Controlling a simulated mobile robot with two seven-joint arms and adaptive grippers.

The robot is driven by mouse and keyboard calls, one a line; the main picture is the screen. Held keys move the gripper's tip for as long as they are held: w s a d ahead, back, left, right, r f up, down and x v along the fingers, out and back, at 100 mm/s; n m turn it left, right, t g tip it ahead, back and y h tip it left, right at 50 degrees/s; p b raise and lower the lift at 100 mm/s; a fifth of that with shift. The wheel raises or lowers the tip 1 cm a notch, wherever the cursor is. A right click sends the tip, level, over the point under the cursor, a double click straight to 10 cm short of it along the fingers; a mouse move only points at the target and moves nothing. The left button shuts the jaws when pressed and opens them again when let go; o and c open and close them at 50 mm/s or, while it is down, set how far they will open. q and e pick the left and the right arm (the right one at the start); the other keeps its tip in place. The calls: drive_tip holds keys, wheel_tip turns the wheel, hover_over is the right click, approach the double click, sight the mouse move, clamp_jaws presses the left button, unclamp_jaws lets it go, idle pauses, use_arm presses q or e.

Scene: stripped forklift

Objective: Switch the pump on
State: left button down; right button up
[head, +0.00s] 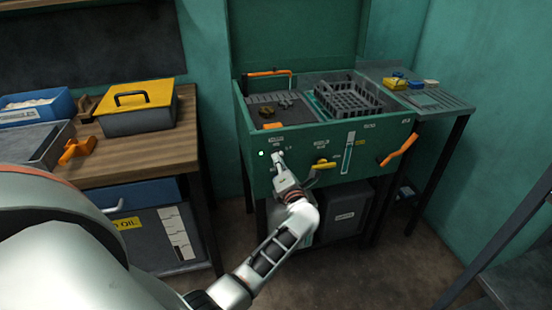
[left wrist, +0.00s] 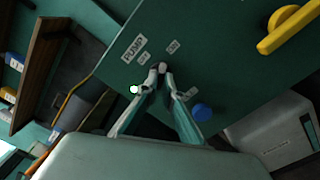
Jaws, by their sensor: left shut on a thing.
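The pump switch (left wrist: 162,67) is a small pale lever on the green front panel of the wash station (head: 370,141), beside the PUMP label (left wrist: 134,48). My left gripper (head: 281,163) reaches up to the left part of this panel. In the left wrist view its fingertips (left wrist: 164,78) are shut on the switch, one finger on each side. The fingers hide part of the lever, so I cannot tell its setting. A small lit lamp (head: 261,153) glows left of the gripper; it also shows in the left wrist view (left wrist: 133,89). My right gripper is not in view.
A yellow handle (head: 324,164) and an orange lever (head: 399,150) stick out of the panel to the right. A blue knob (left wrist: 202,111) sits near the fingers. A black basket (head: 347,98) rests in the station. A wooden bench (head: 120,155) with a yellow-lidded box (head: 137,96) stands left.

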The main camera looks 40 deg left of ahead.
use_arm(q)
drive_tip(key=shift+r+m+p, duration=0.1)
drive_tip(key=shift+m+p, duration=0.65)
drive_tip(key=shift+m, duration=0.25)
drive_tip(key=c, duration=2.2)
unclamp_jaws()
drive_tip(key=v, duration=1.2)
drive_tip(key=shift+s, duration=0.1)
